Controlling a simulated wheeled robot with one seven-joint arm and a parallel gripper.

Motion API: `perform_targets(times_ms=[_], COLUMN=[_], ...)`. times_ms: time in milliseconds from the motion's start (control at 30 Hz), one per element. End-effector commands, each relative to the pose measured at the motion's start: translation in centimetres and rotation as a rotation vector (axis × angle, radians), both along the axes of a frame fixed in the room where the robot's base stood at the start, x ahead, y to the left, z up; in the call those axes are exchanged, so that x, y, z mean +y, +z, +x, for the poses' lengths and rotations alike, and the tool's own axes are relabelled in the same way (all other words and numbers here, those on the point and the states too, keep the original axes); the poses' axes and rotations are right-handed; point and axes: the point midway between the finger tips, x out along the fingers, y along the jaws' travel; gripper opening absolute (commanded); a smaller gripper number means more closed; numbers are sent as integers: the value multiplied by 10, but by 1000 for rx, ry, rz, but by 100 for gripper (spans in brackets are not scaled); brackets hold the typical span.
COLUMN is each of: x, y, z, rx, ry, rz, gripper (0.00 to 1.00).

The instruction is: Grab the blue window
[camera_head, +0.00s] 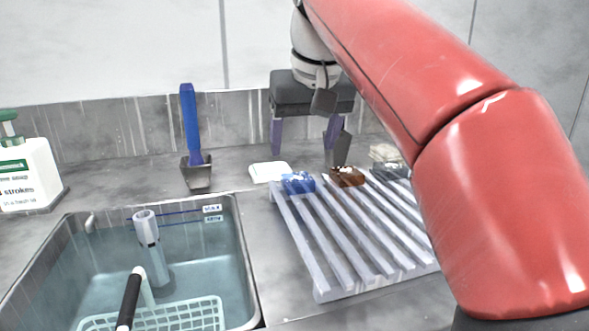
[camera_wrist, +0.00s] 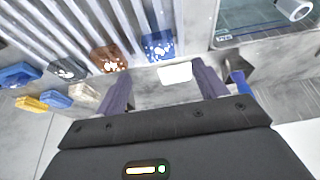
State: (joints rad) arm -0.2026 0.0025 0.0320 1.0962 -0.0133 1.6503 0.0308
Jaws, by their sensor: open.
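Nothing in view plainly looks like a window. A blue block with white specks (camera_head: 298,183) lies at the far left end of the slatted rack (camera_head: 320,296); this blue block (camera_wrist: 159,46) is also in the wrist view, ahead of my gripper. My gripper (camera_head: 306,147) is open, its two fingers wide apart above the counter behind the rack. In the wrist view my gripper (camera_wrist: 160,88) shows nothing held. A white block (camera_wrist: 175,73) lies between the fingertips and the blue block's end of the rack.
A brown block (camera_head: 347,176) sits right of the blue one. A blue-handled scraper (camera_head: 188,120) stands behind the sink (camera_head: 245,262). A soap bottle (camera_head: 28,172) is far left. More blue blocks (camera_wrist: 18,75) and a yellow one (camera_wrist: 31,103) lie at the wrist view's left.

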Motion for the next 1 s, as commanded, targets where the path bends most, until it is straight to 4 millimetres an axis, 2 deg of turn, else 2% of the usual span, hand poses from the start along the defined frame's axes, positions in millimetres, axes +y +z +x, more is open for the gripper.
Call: perform_targets(times_ms=[600,867,900,1000], x=[5,6,6,6], y=[-70,-73,-73,-73], z=[24,26,26,26], rx=[1,0,0,0], ry=[-1,0,0,0], rz=[0,0,0,0], gripper=[71,71,70,56])
